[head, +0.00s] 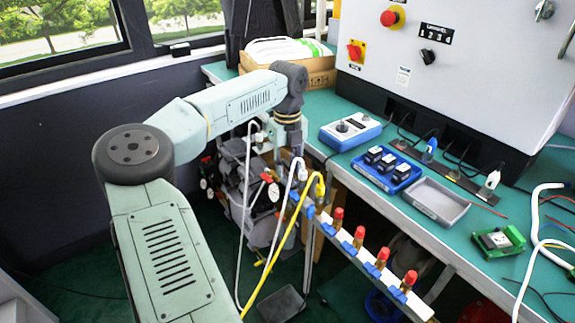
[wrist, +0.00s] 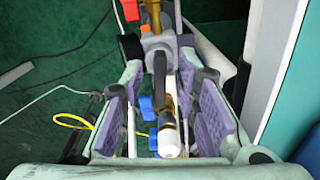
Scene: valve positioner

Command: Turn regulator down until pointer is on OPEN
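My gripper (wrist: 161,88) is open in the wrist view, with its purple-padded fingers standing apart on either side of a fitting. A grey block with brass parts (wrist: 158,45) lies between and beyond the fingertips; I cannot tell for sure that it is the regulator. A white-ended brass fitting (wrist: 170,135) with blue parts shows lower between the fingers. In the head view my arm reaches to the equipment (head: 245,185) at the bench's left end, and my gripper cannot be made out clearly. No pointer or OPEN mark is readable in either view.
The green bench (head: 400,215) holds a blue-grey box (head: 350,131), a blue tray (head: 387,169), a grey tray (head: 432,202) and a green circuit board (head: 498,241). Red-capped valves (head: 371,262) line the rail at its front. White and yellow hoses (head: 285,243) hang close by.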

